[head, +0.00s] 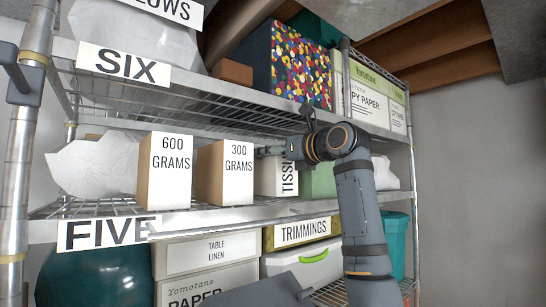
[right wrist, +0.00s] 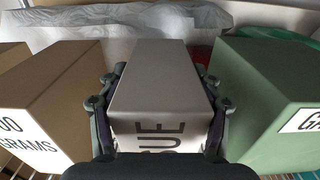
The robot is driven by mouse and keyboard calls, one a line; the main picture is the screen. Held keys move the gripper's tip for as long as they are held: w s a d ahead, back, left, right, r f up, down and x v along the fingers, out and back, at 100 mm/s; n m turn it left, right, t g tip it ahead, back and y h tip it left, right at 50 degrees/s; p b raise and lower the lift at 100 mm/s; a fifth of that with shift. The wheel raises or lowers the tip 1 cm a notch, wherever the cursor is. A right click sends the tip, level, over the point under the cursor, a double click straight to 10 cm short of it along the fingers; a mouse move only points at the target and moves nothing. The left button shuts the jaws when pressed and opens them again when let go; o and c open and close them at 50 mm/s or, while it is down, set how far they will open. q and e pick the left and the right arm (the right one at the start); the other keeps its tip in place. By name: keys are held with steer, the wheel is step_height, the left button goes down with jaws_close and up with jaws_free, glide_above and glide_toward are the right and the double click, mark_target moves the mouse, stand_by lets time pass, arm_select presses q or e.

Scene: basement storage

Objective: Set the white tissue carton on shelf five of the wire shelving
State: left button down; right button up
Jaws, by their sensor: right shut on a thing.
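The white tissue carton (head: 272,178) stands upright at the level of shelf five (head: 240,216) in the head view, its dark lettering partly covered by my right arm. My right gripper (head: 268,151) reaches in from the right and is shut on the carton. In the right wrist view the carton (right wrist: 155,72) sits between the two fingers of the gripper (right wrist: 158,98), one on each side. I cannot tell whether its base touches the shelf wires. The FIVE label (head: 105,233) hangs on the shelf's front edge at the left. My left gripper is not in view.
The 300 grams box (head: 225,172) is left of the carton, with the 600 grams box (head: 165,170) farther left. A green box (head: 318,182) is close on its right. Crumpled white paper (right wrist: 180,22) lies behind. Shelf six (head: 200,92) is overhead.

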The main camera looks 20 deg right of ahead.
steer(key=shift+w+f+p, duration=0.4)
steer(key=shift+f, duration=0.15)
steer(key=shift+s+f, duration=0.15)
steer(key=shift+f, duration=0.05)
steer(key=o, duration=0.9)
steer(key=shift+a+r, duration=0.1)
steer(key=shift+r, duration=0.05)
steer(key=o, duration=0.3)
